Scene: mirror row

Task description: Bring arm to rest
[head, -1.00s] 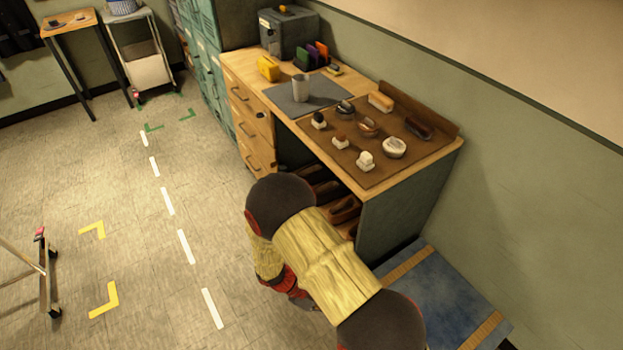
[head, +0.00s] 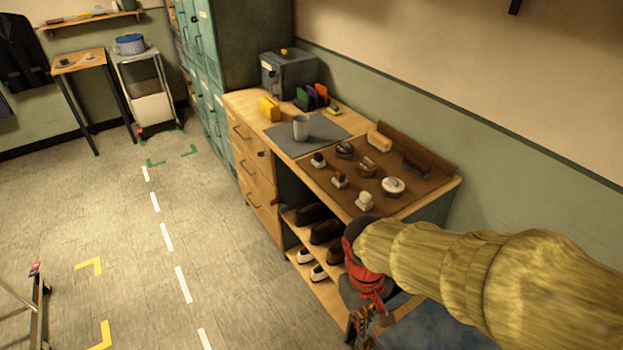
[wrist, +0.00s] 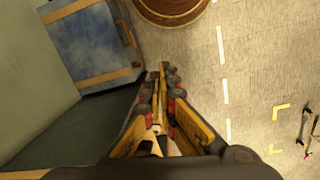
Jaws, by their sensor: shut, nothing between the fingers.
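My arm (head: 450,270) comes in from the right of the head view, in a yellow sleeve with a red part near the wrist. My gripper (head: 362,335) hangs low at the front right end of the bench, beside the open shoe shelves; its tips are hard to make out there. In the wrist view my gripper (wrist: 162,70) points forward with its fingers together and nothing between them. The floor shows beyond the tips.
The wooden bench (head: 262,148) carries a brown tray (head: 405,206) of brushes and tins, a grey cup (head: 301,127) and a yellow block (head: 269,108). Shoes (head: 325,231) fill the shelves below.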

